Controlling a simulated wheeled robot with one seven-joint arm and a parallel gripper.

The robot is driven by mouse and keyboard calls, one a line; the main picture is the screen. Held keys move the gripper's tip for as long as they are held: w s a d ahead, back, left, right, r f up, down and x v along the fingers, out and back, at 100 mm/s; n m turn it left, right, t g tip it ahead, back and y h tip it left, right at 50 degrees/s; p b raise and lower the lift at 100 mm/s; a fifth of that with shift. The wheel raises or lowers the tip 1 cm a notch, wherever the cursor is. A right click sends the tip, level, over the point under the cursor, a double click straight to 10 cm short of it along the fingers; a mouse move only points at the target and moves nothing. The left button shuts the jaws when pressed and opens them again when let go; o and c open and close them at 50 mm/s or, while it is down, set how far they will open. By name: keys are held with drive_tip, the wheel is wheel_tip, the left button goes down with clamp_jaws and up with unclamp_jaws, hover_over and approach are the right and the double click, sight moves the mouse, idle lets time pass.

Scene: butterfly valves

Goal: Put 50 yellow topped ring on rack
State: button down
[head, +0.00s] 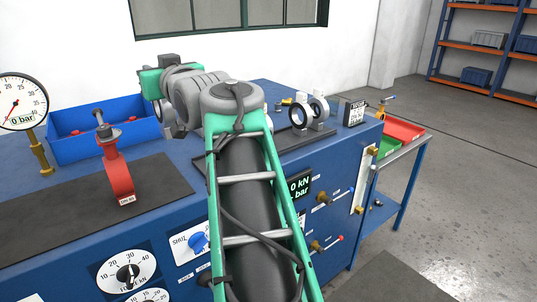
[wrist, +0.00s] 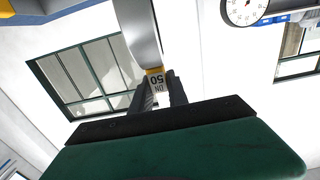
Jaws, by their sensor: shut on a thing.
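The ring with a yellow-topped tag reading DN 50 (wrist: 156,79) is held in my gripper (wrist: 157,92). Its grey curved band (wrist: 137,28) rises out of the top of the wrist view. The dark fingers are closed on the tag end. In the head view my green hand is at the far end of my arm, over the left back of the bench, and its fingertips cannot be made out.
A blue bin (head: 90,140) with red parts stands at the back left. Red and green trays (head: 403,131) lie beyond.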

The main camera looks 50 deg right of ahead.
wheel_tip(320, 180, down, 2)
drive_tip(key=shift+f+b, duration=0.1)
drive_tip(key=shift+b, duration=0.5)
drive_tip(key=w+d+f+p, duration=0.1)
drive_tip(key=d+f+p, duration=0.2)
drive_tip(key=d+f, duration=0.9)
drive_tip(key=shift+d+f+p, duration=0.3)
drive_tip(key=shift+d+p, duration=0.1)
drive_tip(key=shift+d, duration=0.55)
drive_tip(key=shift+f, duration=0.1)
drive_tip(key=shift+f, duration=0.15)
drive_tip(key=c, duration=1.3)
unclamp_jaws()
